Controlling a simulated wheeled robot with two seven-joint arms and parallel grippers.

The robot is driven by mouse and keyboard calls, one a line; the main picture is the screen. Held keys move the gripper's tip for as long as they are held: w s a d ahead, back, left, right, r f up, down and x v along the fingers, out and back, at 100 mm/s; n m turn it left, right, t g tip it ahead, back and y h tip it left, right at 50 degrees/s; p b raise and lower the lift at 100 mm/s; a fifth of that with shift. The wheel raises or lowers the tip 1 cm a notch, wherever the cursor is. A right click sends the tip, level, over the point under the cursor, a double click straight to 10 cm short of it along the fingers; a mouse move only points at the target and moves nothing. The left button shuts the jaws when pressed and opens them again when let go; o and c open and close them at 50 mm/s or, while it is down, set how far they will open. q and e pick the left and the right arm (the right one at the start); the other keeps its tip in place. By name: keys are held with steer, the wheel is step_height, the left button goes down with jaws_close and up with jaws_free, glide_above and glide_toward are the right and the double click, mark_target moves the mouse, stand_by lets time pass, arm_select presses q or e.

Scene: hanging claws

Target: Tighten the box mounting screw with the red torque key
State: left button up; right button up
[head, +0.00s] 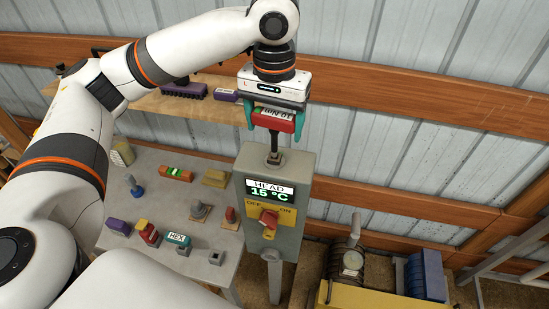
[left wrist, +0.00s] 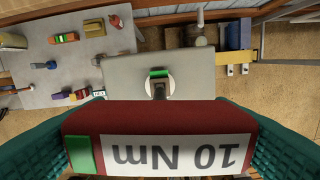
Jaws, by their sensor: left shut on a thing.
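My left gripper (head: 272,118) is shut on the red torque key (head: 280,122), whose white label reads "10 Nm" in the left wrist view (left wrist: 160,130). The key's dark shaft points down onto the top of the grey control box (head: 303,165). In the left wrist view the shaft tip meets a round light fitting with a green mark (left wrist: 159,73) on the box top. The screw itself is hidden under the shaft, so I cannot tell how it is seated. My right gripper is not in view.
A grey table (head: 190,225) with several tools and blocks stands to the left. A wooden shelf (head: 150,102) runs behind my left arm. Yellow and blue equipment (head: 427,276) stands low at right.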

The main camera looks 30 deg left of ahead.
arm_select(q)
steer(key=shift+r, duration=0.7)
steer(key=shift+r, duration=0.15)
steer(key=shift+r, duration=2)
steer(key=n, duration=0.3)
steer(key=shift+n, duration=0.3)
